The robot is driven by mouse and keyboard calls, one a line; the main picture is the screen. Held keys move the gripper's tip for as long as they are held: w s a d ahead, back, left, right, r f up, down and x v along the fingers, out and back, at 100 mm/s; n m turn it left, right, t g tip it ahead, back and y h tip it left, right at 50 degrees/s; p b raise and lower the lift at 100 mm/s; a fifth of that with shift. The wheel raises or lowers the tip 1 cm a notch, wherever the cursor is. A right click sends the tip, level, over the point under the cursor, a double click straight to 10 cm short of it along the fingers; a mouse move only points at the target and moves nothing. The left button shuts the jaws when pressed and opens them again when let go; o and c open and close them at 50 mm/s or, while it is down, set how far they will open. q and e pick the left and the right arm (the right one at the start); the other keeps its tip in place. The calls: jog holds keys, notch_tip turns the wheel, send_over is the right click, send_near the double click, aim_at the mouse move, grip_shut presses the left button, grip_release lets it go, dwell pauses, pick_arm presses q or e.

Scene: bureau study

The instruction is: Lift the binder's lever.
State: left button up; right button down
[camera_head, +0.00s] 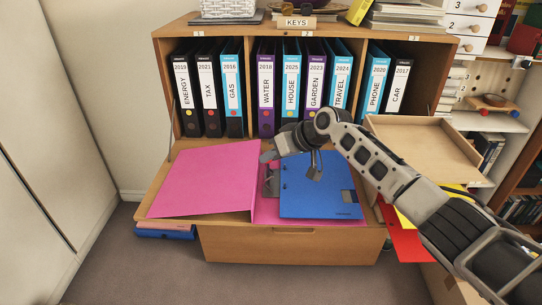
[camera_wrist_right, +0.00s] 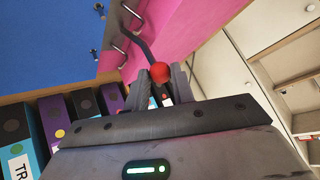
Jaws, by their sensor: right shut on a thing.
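A pink binder (camera_head: 205,180) lies open on the fold-down desk flap. Its metal mechanism (camera_head: 271,180) is by the spine, and blue punched sheets (camera_head: 320,185) lie on its right side. In the right wrist view, the lever is a dark bent rod with a red ball end (camera_wrist_right: 160,72), running up to the mechanism beside curved metal rings (camera_wrist_right: 117,45). My right gripper (camera_head: 266,157) is over the binder's spine, shut on the lever's red end, which shows between its fingertips (camera_wrist_right: 162,84). In the head view the gripper hides the lever. My left gripper is not in view.
Several labelled upright binders (camera_head: 265,95) stand in the cabinet just behind my right gripper. An empty wooden tray (camera_head: 425,145) is right of the flap, partly behind my right arm. Red and yellow folders (camera_head: 400,235) lie below the arm. Floor is clear at left.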

jog(key=c, duration=1.5)
grip_release()
jog(key=shift+o, duration=0.2)
jog(key=shift+d, duration=0.1)
jog(key=v, duration=1.5)
jog(key=shift+s+d+r, duration=0.15)
jog(key=shift+s+r, duration=0.1)
jog(key=shift+r, duration=0.05)
